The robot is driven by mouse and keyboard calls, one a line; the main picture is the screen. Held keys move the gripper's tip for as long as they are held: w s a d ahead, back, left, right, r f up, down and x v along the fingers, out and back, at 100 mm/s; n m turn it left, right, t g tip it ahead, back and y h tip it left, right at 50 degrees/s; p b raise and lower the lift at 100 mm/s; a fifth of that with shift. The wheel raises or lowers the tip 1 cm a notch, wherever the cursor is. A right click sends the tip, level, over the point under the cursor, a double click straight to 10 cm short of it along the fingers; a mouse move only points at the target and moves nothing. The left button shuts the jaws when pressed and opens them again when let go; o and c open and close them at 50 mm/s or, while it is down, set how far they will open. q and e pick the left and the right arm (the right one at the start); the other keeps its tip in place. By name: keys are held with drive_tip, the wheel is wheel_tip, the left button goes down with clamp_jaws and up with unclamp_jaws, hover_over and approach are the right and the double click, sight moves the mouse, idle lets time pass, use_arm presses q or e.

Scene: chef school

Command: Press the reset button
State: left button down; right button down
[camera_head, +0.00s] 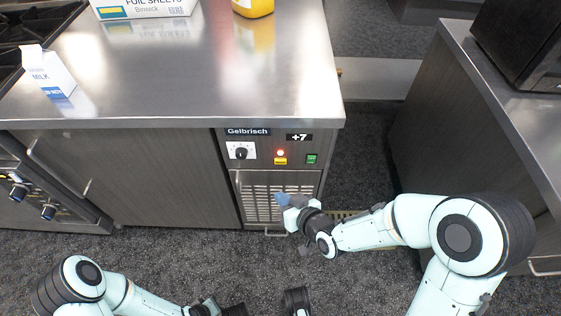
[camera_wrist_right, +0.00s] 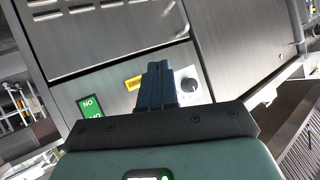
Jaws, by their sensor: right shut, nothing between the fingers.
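The control panel (camera_head: 264,147) is on the front of the steel counter, below its top edge. It has a yellow label or button (camera_head: 280,161) under a lit red-orange lamp (camera_head: 281,153); its lettering is too small to read. The yellow piece also shows in the right wrist view (camera_wrist_right: 133,82), just left of my fingertips. My right gripper (camera_head: 282,199) is shut and empty, in front of the vent grille and below the panel. In the wrist view, its blue fingers (camera_wrist_right: 158,68) stand together and hide part of the panel.
A dial (camera_head: 240,151) sits left on the panel and a green sign or switch (camera_head: 312,159) sits right. A vent grille (camera_head: 277,191) lies below. A milk carton (camera_head: 49,72), a foil box (camera_head: 145,8) and a yellow container (camera_head: 253,6) stand on the counter. Another counter (camera_head: 500,95) stands right.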

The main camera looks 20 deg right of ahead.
approach(275, 164)
wheel_tip(275, 164, down, 3)
drive_tip(key=w+a, duration=0.2)
drive_tip(key=shift+w+a+f, duration=0.1)
drive_tip(key=shift+w+f, duration=0.1)
drive_tip(key=shift+w, duration=0.4)
drive_tip(key=shift+w, duration=0.1)
idle(1.4)
drive_tip(key=shift+w, duration=0.3)
drive_tip(key=shift+w+d+b, duration=0.25)
drive_tip(key=shift+w+b, duration=0.1)
drive_tip(key=shift+w, duration=0.05)
idle(0.7)
drive_tip(key=shift+s, duration=0.1)
drive_tip(key=shift+s+a, duration=0.25)
drive_tip(key=shift+s, duration=0.5)
drive_tip(key=shift+s, duration=0.1)
